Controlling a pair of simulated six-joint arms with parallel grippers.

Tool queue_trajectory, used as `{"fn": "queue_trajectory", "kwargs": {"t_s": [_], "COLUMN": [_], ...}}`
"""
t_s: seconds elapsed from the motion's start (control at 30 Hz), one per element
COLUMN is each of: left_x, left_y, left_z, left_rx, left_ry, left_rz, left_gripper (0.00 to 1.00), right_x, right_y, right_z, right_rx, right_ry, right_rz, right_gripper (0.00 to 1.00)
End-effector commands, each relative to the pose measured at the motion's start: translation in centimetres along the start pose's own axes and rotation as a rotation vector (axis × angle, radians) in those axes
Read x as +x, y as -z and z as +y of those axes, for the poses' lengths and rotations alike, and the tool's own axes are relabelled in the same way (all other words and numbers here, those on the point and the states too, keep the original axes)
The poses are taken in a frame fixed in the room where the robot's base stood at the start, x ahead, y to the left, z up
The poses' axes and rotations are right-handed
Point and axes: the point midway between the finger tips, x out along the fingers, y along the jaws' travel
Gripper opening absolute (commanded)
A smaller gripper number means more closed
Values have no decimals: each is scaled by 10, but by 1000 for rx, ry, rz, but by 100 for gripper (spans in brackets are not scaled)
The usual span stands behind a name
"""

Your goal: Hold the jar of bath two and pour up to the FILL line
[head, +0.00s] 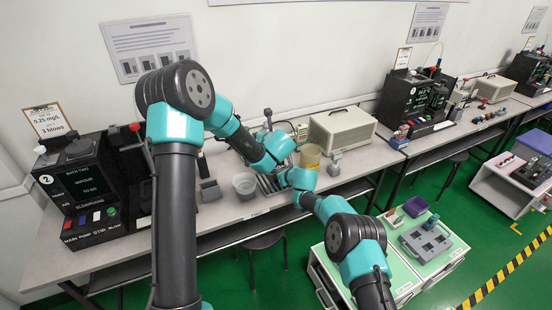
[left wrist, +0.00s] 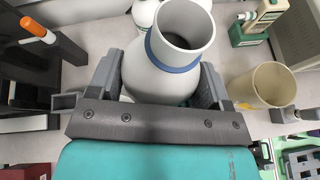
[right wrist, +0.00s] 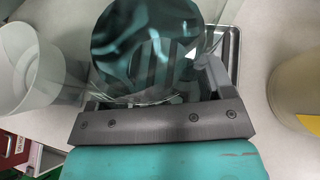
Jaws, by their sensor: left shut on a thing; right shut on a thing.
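My left gripper (left wrist: 158,82) is shut on a pale grey bottle (left wrist: 165,75) with a blue band at its neck. The bottle's open mouth faces the wrist camera. My right gripper (right wrist: 155,88) is shut on a clear glass jar (right wrist: 158,45). Dark teal patches show through the glass; I cannot tell liquid from reflection. In the head view my arms hide both held things and most of both grippers. The tester (head: 82,185) with a "2" and "BATH TWO" on its screen stands at the left. I cannot make out a FILL line.
A translucent white cup (head: 244,185) stands left of the right gripper. A beige cup (head: 310,156) stands to its right. A metal tray (right wrist: 232,45) lies below the jar. A cream box (head: 342,128) stands behind. Bare bench (head: 212,215) shows at the front left.

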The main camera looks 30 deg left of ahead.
Motion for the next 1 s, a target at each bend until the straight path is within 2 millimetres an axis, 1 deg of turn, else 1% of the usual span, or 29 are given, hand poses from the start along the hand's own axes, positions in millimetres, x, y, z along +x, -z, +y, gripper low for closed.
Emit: {"fn": "queue_trajectory", "kwargs": {"t_s": [0.03,0.13,0.47,0.6,0.63,0.67,1.0], "left_x": [-2,-3,-4,-8,-9,-10,-20], "left_y": [-4,-5,-6,-14,-16,-18,-41], "left_z": [-2,-3,-5,-4,-3,-2,5], "left_rx": [-25,-52,-53,-53,-53,-53,-53], "left_ry": [16,29,34,35,35,34,30], "left_rz": [-2,-1,-1,-2,-2,-2,-3], "left_gripper": [31,31,32,32,32,32,32], "right_x": [0,1,2,2,2,2,1], "right_y": [-1,-1,-1,-1,-1,-1,0], "right_z": [1,2,6,6,6,6,2], "right_rx": [-4,-5,-9,-10,-9,-9,-4], "right_ry": [-2,-3,-8,-8,-8,-8,-3], "right_rz": [0,0,1,1,1,1,1], "right_gripper": [61,62,62,63,62,59,60]}}
